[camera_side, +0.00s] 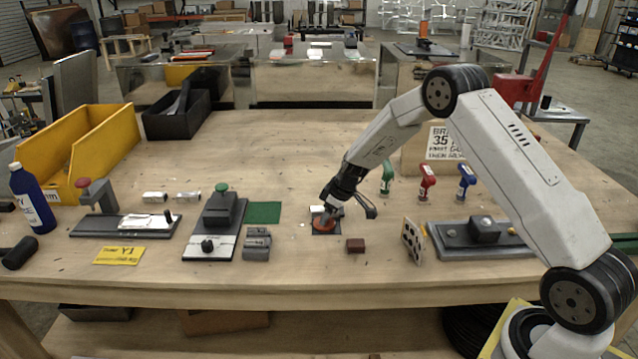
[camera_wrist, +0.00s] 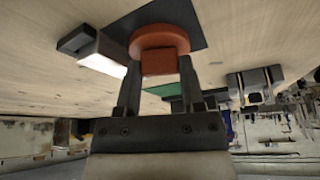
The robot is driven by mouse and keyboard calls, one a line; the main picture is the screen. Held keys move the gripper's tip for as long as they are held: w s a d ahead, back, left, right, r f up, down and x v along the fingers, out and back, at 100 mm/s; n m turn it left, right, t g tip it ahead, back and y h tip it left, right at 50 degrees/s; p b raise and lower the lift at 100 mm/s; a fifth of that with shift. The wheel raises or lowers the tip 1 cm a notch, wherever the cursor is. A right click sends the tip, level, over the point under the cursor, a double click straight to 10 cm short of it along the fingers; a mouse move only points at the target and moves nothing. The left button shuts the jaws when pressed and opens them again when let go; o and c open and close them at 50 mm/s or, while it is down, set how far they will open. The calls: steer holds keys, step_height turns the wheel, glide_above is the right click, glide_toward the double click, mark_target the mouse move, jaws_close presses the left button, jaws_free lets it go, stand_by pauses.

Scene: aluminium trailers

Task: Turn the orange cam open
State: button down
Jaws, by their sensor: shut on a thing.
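The orange cam (camera_side: 325,224) sits on a dark square plate (camera_side: 333,233) near the middle of the workbench. In the wrist view the cam (camera_wrist: 160,38) is a round orange disc with a block-like handle (camera_wrist: 158,61) standing out from it. My gripper (camera_side: 328,213) reaches down to the cam from the upper right. In the wrist view its two fingers (camera_wrist: 158,75) lie on either side of the orange handle, shut on it. In the side view the gripper hides part of the cam. A pale metal block with a dark end (camera_wrist: 92,50) lies beside the plate.
A brown block (camera_side: 355,246) lies just right of the plate. A green mat (camera_side: 263,212) and a green-knobbed clamp fixture (camera_side: 217,215) are to the left. Bare wood lies in front.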

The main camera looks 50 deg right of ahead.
steer(key=shift+n+g+y, duration=0.6)
steer(key=shift+n+y, duration=0.1)
steer(key=shift+n, duration=1.5)
steer(key=shift+d, duration=0.1)
steer(key=shift+c, duration=1)
jaws_free()
steer(key=shift+m, duration=0.3)
steer(key=m+t+h, duration=0.1)
steer(key=m, duration=0.2)
steer(key=shift+m+h, duration=0.8)
steer(key=shift+m, duration=1)
